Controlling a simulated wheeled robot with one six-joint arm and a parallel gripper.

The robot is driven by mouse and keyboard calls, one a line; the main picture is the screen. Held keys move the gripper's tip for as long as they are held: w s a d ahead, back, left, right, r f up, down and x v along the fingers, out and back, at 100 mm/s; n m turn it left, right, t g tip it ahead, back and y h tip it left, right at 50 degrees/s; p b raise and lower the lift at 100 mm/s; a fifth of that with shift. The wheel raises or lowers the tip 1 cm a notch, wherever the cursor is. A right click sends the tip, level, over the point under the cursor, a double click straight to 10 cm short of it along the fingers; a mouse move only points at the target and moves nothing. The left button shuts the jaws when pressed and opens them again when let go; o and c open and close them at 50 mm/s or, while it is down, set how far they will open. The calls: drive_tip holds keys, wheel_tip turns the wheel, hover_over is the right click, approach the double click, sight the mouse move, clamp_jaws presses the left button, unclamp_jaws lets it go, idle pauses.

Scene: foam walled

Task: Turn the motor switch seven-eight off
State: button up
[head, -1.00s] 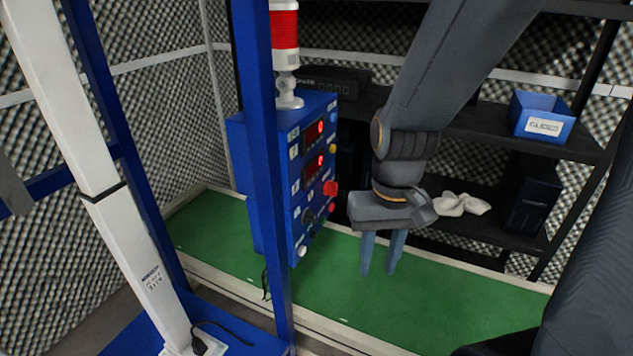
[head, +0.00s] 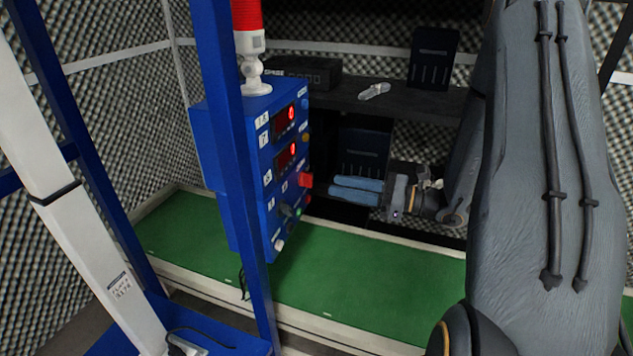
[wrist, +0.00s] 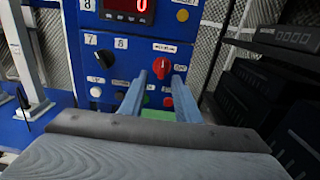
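The blue control box (head: 232,150) stands behind the blue post in the head view. In the wrist view, a dark rotary knob (wrist: 104,58) sits by the "7" and "8" labels (wrist: 121,43), left of a red rotary knob (wrist: 161,68). Which exact way the dark knob points is too small to tell. My gripper (head: 332,187) points left at the box front, close to the red knob (head: 306,180), with its two fingers apart and nothing between them. In the wrist view, the red knob appears between the fingertips (wrist: 159,78); contact cannot be told.
Red digital displays (wrist: 130,8) sit above the knobs; white, dark, green and red buttons (wrist: 168,102) sit below. The blue post (head: 228,150) stands in front of the box. A dark shelf (head: 400,103) stands behind my gripper. The green surface (head: 370,270) is clear.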

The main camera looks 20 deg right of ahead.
sight(308, 179)
drive_tip(key=p+x, duration=0.1)
drive_tip(key=x, duration=0.6)
drive_tip(key=shift+w, duration=0.35)
drive_tip(key=shift+a, duration=0.1)
clamp_jaws()
